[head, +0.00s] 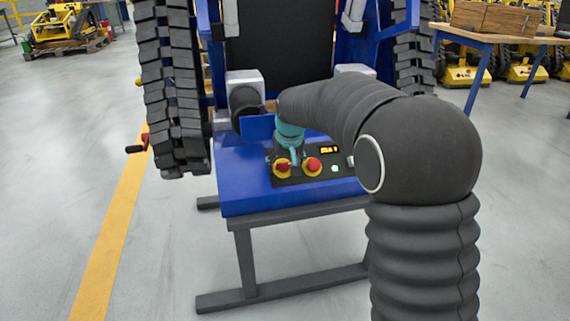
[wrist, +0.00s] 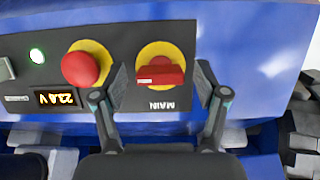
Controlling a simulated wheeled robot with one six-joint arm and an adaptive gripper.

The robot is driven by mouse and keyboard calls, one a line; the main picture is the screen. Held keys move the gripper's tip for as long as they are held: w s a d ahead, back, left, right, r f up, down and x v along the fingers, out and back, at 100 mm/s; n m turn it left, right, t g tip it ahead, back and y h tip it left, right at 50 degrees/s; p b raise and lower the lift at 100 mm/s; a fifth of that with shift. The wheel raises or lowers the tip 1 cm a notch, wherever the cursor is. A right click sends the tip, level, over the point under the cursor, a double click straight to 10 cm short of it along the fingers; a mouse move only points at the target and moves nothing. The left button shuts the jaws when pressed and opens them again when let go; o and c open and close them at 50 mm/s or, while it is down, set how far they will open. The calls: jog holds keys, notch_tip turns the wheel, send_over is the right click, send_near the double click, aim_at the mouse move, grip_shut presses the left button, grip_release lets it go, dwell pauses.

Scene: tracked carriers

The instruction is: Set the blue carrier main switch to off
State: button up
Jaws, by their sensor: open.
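The blue carrier (head: 235,190) stands on a dark stand, with a control panel on its front deck. The main switch is a red bar knob (wrist: 160,75) on a round yellow plate, labelled MAIN; in the head view (head: 282,168) it is the left of two red controls. The wrist view shows the panel upside down, with the knob's bar lying across the picture. My gripper (wrist: 162,77) is open, one finger on each side of the knob, with visible gaps between fingers and bar. In the head view my gripper (head: 288,155) partly covers the panel.
A red mushroom button (wrist: 82,68) on a yellow base sits beside the switch, close to one finger. A lit display (wrist: 55,98) and a green light (wrist: 37,56) are beyond it. A wooden-topped table (head: 490,35) stands back right.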

jog(key=c, duration=1.2)
jog(key=shift+o, duration=0.2)
jog(key=shift+n, duration=0.4)
jog(key=n+h, duration=0.1)
jog(key=n, duration=0.1)
jog(key=shift+a+n+t+p, duration=0.1)
jog(key=shift+n+t+p, duration=0.2)
jog(key=shift+p, duration=0.05)
jog(key=n+t+h, duration=0.1)
jog(key=n, duration=0.3)
jog(key=shift+s, duration=0.1)
jog(key=n+t+b, duration=0.1)
jog(key=n, duration=0.4)
jog(key=shift+f+h, duration=0.15)
jog(key=shift+h, duration=0.25)
jog(key=shift+s+n+t+b, duration=0.1)
jog(key=shift+n+t+b, duration=0.55)
jog(key=shift+n, duration=1.35)
